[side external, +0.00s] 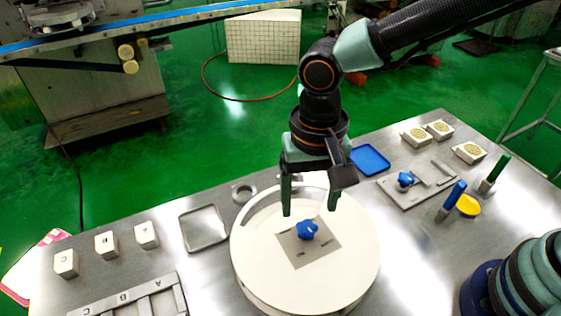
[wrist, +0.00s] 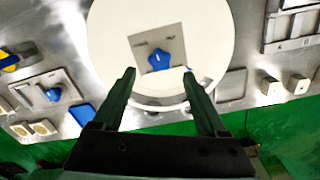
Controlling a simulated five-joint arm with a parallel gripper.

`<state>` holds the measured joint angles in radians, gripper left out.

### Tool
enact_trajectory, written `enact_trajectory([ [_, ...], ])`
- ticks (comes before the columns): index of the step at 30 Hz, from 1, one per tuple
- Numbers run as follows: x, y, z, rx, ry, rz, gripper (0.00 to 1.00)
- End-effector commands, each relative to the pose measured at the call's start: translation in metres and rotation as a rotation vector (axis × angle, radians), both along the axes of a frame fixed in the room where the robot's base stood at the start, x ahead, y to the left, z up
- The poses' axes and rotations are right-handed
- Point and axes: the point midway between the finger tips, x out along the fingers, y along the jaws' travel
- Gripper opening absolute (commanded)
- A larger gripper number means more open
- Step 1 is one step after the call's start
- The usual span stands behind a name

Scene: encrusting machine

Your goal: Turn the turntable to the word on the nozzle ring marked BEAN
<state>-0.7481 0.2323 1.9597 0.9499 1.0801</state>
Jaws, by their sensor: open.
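The turntable is a round white disc (side external: 262,268) on the steel table. It also shows in the wrist view (wrist: 110,35). At its middle is a grey square plate (side external: 297,258) with small words along its edges, too small to read. A blue star-shaped knob (side external: 307,230) sits on the plate; it shows in the wrist view too (wrist: 159,60). My gripper (side external: 310,212) is open, pointing down above the turntable at the knob. In the wrist view its fingertips (wrist: 159,72) lie on either side of the knob, apart from it. Which word is BEAN cannot be told.
Several white lettered blocks (side external: 107,244) and a slotted rack (side external: 130,301) stand at left. A square metal tray (side external: 203,229) lies beside the turntable. At right are a blue tray (side external: 370,160), a plate with a blue knob (side external: 405,180), blue and green upright handles (side external: 453,196) and a yellow disc (side external: 468,205).

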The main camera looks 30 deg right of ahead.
Motion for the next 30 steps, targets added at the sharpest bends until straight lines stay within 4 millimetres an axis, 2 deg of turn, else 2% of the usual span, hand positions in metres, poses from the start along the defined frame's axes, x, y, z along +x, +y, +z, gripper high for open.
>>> enact_trajectory([
  [3,-0.001,-0.001,-0.023,-0.004,0.004,-0.001,0.75],
  [9,0.0,0.0,-0.047,-0.002,0.002,-0.001,0.75],
  [14,0.0,0.0,-0.055,0.0,0.0,-0.001,0.75],
  [22,0.0,0.0,-0.055,0.0,0.0,-0.001,0.75],
  [26,0.0,0.0,-0.055,0.0,0.0,-0.001,0.26],
  [27,0.0,0.0,-0.055,0.0,0.0,-0.001,0.1],
  [28,0.0,0.0,-0.055,0.0,0.0,-0.001,0.0],
  [30,0.0,0.0,-0.055,0.0,0.0,-0.001,0.0],
])
